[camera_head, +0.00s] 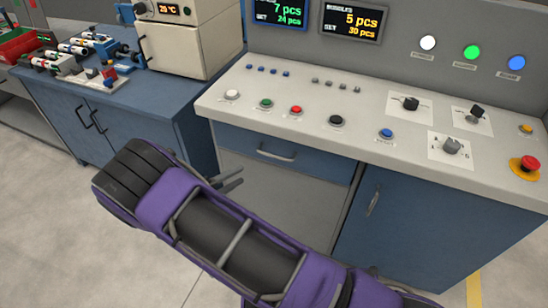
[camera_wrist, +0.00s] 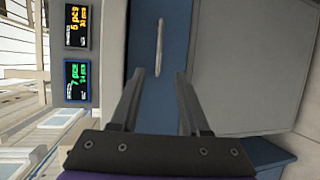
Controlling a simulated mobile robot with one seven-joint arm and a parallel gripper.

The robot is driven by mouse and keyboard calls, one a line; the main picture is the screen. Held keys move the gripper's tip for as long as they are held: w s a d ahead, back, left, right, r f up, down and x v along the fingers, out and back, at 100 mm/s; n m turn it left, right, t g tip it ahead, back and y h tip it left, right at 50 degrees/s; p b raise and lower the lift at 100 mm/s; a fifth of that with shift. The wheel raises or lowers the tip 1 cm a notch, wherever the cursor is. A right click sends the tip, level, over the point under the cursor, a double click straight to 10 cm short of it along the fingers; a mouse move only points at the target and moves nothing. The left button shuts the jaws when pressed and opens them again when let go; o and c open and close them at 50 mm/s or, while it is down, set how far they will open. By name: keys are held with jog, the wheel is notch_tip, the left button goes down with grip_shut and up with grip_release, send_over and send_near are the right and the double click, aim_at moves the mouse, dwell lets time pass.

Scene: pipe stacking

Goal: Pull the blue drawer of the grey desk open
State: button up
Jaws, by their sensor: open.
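The grey desk (camera_head: 215,105) has a grey control-panel top and a blue drawer (camera_head: 300,158) below its left part. The drawer looks shut, its front flush under the desktop. Its metal bar handle (camera_head: 276,154) also shows in the wrist view (camera_wrist: 159,47), where the picture is turned sideways. My gripper (camera_head: 232,180) is in front of the desk, just below and left of the handle in the head view. In the wrist view my gripper (camera_wrist: 158,75) has its two fingers apart and nothing between them. The handle lies beyond the fingertips, roughly in line with the gap.
A blue cabinet door (camera_head: 430,225) is at the desk's right. A blue workbench (camera_head: 120,125) stands left, carrying a beige oven-like box (camera_head: 190,45) and fittings. Grey floor (camera_head: 60,225) is clear at left.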

aim_at(274, 156)
jog(key=x, duration=1.6)
jog(key=shift+w+f+p, duration=0.1)
jog(key=shift+p, duration=0.25)
grip_shut()
dwell(0.5)
